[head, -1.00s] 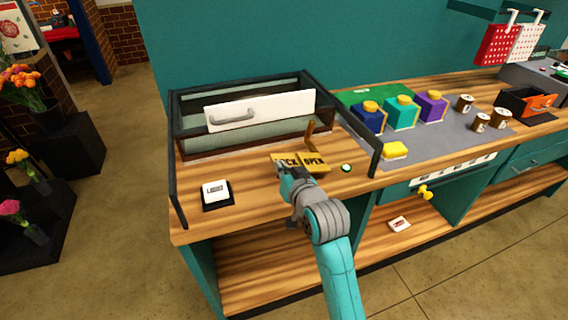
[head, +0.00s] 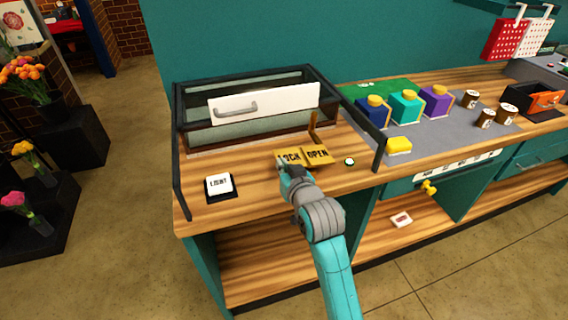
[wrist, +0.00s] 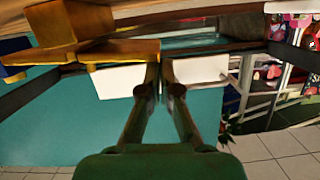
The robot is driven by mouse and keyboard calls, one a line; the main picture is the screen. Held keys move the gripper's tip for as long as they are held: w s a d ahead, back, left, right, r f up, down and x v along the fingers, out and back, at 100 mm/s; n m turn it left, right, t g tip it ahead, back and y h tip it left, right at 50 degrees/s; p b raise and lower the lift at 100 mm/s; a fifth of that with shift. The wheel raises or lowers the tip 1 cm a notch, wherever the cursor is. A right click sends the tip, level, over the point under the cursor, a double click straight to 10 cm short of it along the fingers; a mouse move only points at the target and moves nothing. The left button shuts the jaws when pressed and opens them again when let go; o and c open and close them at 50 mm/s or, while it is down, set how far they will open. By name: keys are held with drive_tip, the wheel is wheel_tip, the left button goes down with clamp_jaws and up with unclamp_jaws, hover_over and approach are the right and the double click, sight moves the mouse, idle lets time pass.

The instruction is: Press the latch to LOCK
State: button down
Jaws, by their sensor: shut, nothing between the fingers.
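The yellow latch plate (head: 317,154) lies on the wooden counter in front of the glass case, with LOCK on its left half and OPEN on its right. A thin brown upright piece (head: 312,127) stands behind it. My gripper (head: 287,168) is shut and empty at the front edge of the LOCK half, covering part of it. I cannot tell whether it touches. In the wrist view, the shut fingertips (wrist: 160,92) are in the middle, and yellow parts of the latch (wrist: 122,50) show at the upper left.
A glass case with a white handled panel (head: 285,101) stands behind the latch. A small round whitish lamp (head: 349,161) is right of it, and a LIGHT button (head: 219,185) left. Coloured boxes (head: 405,106) and a yellow block (head: 398,145) stand farther right.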

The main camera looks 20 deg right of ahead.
drive_tip(key=shift+a+f+n+h, duration=0.2)
drive_tip(key=shift+f+n, duration=0.3)
drive_tip(key=shift+a+f+n+h, duration=0.15)
drive_tip(key=shift+f+n+h, duration=0.05)
drive_tip(key=shift+f+n, duration=0.95)
drive_tip(key=shift+n, duration=0.05)
drive_tip(key=shift+a+r, duration=0.1)
drive_tip(key=shift+r, duration=0.15)
drive_tip(key=r, duration=0.2)
drive_tip(key=a+r, duration=0.1)
drive_tip(key=shift+s+r, duration=0.3)
drive_tip(key=v, duration=0.9)
drive_tip(key=shift+s, duration=0.25)
drive_tip(key=shift+a, duration=0.1)
